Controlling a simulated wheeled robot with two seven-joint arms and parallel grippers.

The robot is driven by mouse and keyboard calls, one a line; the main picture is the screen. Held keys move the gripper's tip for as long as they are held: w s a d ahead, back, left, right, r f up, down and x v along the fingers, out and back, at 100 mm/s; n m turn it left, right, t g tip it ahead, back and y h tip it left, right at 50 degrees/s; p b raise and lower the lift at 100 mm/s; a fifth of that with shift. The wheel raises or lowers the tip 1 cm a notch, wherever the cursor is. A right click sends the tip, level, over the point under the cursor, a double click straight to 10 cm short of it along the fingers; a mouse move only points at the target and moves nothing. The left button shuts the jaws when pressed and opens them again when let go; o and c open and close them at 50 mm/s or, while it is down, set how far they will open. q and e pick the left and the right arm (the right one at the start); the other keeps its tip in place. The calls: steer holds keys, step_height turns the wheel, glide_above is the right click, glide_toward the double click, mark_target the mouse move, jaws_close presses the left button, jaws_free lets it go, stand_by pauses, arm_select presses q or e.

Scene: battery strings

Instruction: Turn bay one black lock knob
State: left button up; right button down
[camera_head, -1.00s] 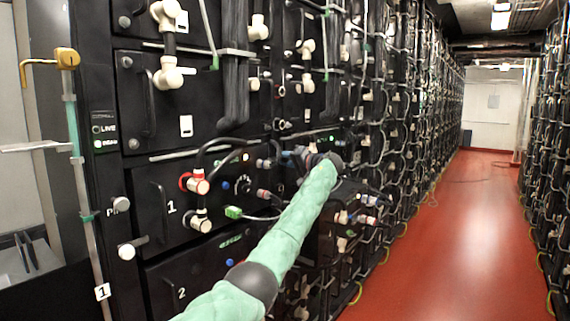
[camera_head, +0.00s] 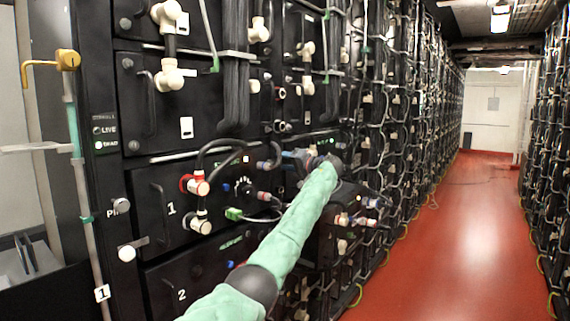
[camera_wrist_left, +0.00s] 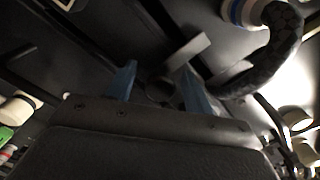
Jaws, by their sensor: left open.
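The bay one drawer (camera_head: 150,190) is a black front panel marked 1, left of centre in the head view. My left gripper (camera_head: 292,156), with blue fingers, is at the upper right of this panel. In the left wrist view the gripper (camera_wrist_left: 158,85) is open, one blue finger on each side of a dark round knob (camera_wrist_left: 160,89). A short grey bar (camera_wrist_left: 180,54) sticks out just beyond the knob. I cannot tell whether the fingers touch the knob. In the head view the gripper and wrist cover this spot. My right gripper is not in view.
A thick black cable (camera_wrist_left: 268,55) with a pale, blue-ringed plug hangs close to the right finger. Red (camera_head: 194,184) and cream (camera_head: 200,225) connectors and a green plug (camera_head: 234,214) stick out of bay one. A red-floored aisle (camera_head: 460,230) is clear at right.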

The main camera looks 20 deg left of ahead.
arm_select(q)
steer(key=v, duration=0.7)
steer(key=shift+d+b, duration=0.25)
steer(key=shift+b, duration=0.1)
